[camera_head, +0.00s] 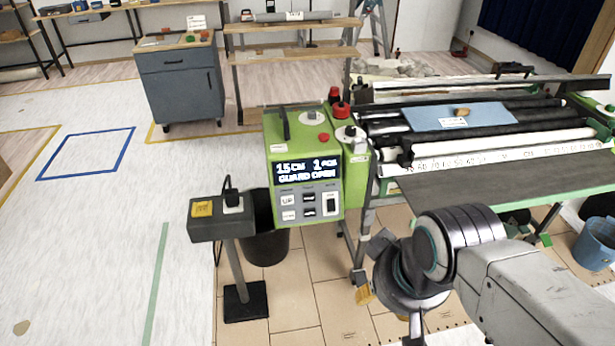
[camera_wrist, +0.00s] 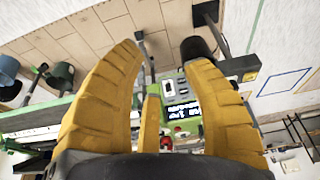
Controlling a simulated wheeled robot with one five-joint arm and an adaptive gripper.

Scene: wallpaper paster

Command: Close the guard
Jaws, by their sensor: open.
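The paster's green control box (camera_head: 304,160) stands left of its rollers, and its display (camera_head: 307,172) reads "15CM 1PCS GUARD OPEN". A long dark bar (camera_head: 450,88) with a black handle (camera_head: 514,70) runs along the back of the machine above the rollers; it looks like the guard, raised. My gripper (camera_wrist: 163,62) is open and empty, its yellow fingers spread. In the head view one yellow fingertip (camera_head: 363,294) shows low in front of the machine, well apart from the bar. The control box also shows upside down between the fingers in the wrist view (camera_wrist: 180,88).
A grey pedestal box (camera_head: 221,220) and a black bin (camera_head: 265,240) stand left of my gripper. A dark flat table (camera_head: 470,190) fronts the rollers, close to my arm. A blue bucket (camera_head: 597,243) is at the right. The floor at left is mostly clear.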

